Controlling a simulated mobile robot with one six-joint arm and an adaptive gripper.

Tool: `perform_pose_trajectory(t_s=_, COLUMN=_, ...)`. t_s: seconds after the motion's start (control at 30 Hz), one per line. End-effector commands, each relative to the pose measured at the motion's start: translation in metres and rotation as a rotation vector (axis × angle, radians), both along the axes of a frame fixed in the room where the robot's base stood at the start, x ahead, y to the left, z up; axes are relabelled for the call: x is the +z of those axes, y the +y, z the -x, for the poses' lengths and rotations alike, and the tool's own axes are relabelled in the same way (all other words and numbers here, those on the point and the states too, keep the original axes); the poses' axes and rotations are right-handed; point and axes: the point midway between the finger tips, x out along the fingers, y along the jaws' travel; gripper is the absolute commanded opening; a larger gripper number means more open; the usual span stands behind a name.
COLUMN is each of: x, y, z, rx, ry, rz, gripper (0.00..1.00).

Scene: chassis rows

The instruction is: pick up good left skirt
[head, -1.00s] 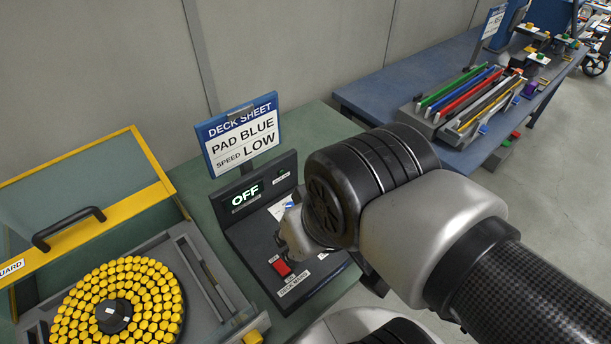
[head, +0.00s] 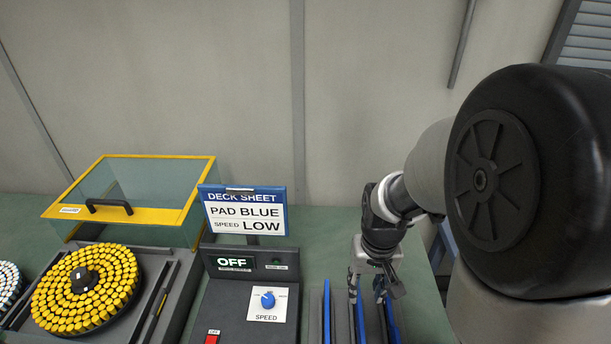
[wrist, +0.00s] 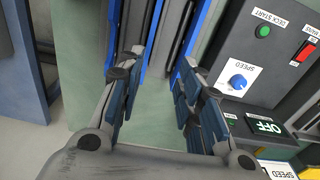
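Long blue strips stand in a dark rack at the right of the console in the head view: a left one (head: 327,312), a middle one (head: 359,322) and a right one (head: 391,322). I cannot tell which is the good left skirt. My gripper (head: 368,294) points down over the rack, near the middle and right strips. In the wrist view my gripper (wrist: 160,62) has its fingers wide apart, with nothing held between them. Two blue strips (wrist: 153,32) (wrist: 205,22) run beyond the fingertips there, with dark rack slots between them.
The console (head: 255,305) with its OFF display and speed knob (head: 268,299) stands close left of the rack. A sign (head: 245,212) reads PAD BLUE, SPEED LOW. Further left are a round deck of yellow pads (head: 85,285) and a raised clear guard (head: 140,185). Green bench lies bare behind the rack.

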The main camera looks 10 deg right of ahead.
Motion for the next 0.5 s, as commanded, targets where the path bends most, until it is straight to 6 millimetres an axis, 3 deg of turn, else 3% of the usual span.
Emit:
perform_pose_trajectory(t_s=0.27, x=-0.039, y=-0.013, z=-0.004, rx=-0.033, ry=0.050, rz=-0.013, gripper=0.33)
perform_pose_trajectory(t_s=0.5, x=-0.089, y=-0.013, z=-0.003, rx=-0.033, ry=0.052, rz=-0.014, gripper=0.33)
